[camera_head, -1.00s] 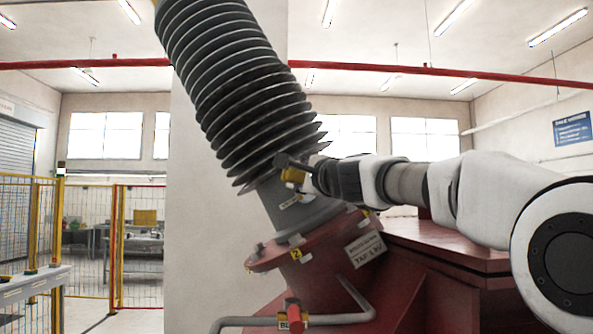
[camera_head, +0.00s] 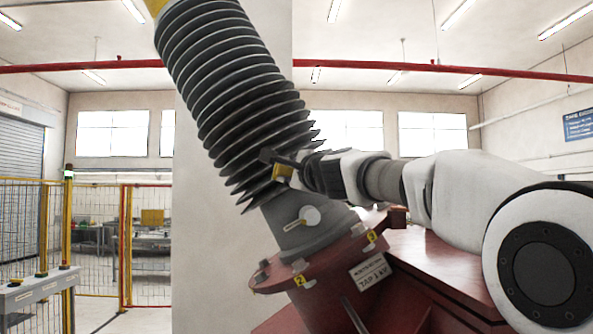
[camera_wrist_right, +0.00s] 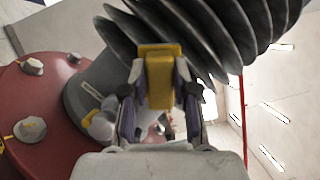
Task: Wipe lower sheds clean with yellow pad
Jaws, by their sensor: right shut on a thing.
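The bushing is a tilted grey column whose stacked dark sheds (camera_head: 235,90) run from the upper left down to the middle. My right gripper (camera_head: 281,165) is shut on the yellow pad (camera_head: 283,173), beside the lowest sheds (camera_head: 262,188). In the right wrist view the yellow pad (camera_wrist_right: 160,78) sits between the two fingers (camera_wrist_right: 158,105), with the lower sheds (camera_wrist_right: 205,40) just beyond it. The pad looks close to the shed edges; I cannot tell whether it touches. My left gripper is not in view.
The bushing stands on a red bolted flange (camera_head: 320,262) with number tags, on a red tank (camera_head: 440,265). Yellow mesh fencing (camera_head: 100,245) and a grey control console (camera_head: 38,288) are at the left. A red pipe (camera_head: 440,68) crosses high behind.

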